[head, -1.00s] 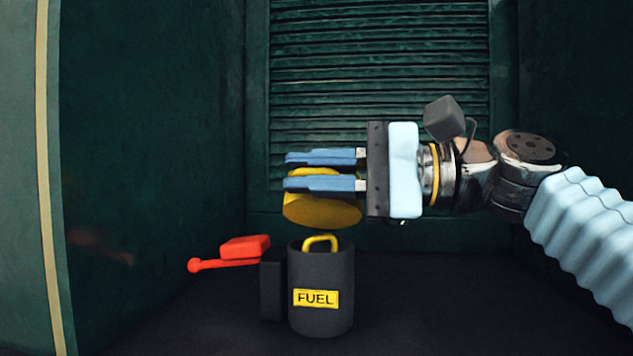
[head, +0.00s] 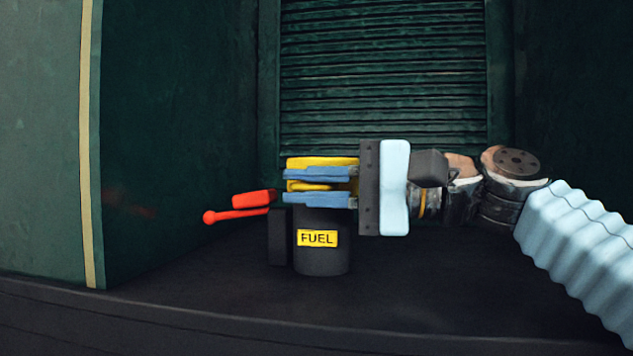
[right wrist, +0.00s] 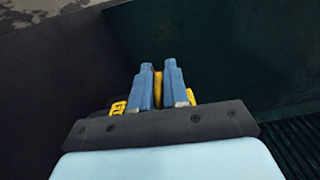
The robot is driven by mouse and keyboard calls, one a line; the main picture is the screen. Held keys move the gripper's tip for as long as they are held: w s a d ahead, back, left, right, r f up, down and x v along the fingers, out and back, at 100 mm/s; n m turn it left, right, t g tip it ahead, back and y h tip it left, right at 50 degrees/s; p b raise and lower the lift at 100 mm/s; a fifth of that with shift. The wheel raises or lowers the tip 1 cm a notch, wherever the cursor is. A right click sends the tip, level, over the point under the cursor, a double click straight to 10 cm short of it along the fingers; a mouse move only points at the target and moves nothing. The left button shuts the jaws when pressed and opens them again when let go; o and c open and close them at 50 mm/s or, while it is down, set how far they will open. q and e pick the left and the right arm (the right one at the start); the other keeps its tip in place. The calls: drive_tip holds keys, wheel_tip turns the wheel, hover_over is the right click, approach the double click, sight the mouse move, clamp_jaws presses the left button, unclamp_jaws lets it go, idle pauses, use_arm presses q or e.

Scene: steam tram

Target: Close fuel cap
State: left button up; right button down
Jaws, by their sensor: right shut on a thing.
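The dark grey fuel filler (head: 322,262) stands upright on the dark floor in the head view, with a yellow FUEL label (head: 317,238) on its front. My right gripper (head: 288,186) comes in from the right just over its top and is shut on the yellow fuel cap (head: 318,161). In the right wrist view, a strip of yellow cap (right wrist: 158,90) shows between the blue fingers (right wrist: 161,66). The fingers hide the filler's rim, so I cannot tell whether the cap touches it. My left gripper is not in view.
A red lever (head: 238,215) with a round knob sticks out left of the filler, beside a dark block (head: 278,237). A slatted green panel (head: 385,80) stands behind. Green walls close both sides. The floor (head: 210,275) in front is clear.

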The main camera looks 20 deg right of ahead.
drive_tip(key=shift+f, duration=0.25)
drive_tip(key=c, duration=1.2)
unclamp_jaws()
drive_tip(key=shift+r, duration=0.1)
drive_tip(key=shift+s+d, duration=0.2)
drive_tip(key=shift+d, duration=0.1)
drive_tip(key=v, duration=0.6)
drive_tip(key=shift+s+d, duration=0.2)
drive_tip(key=shift+d, duration=0.15)
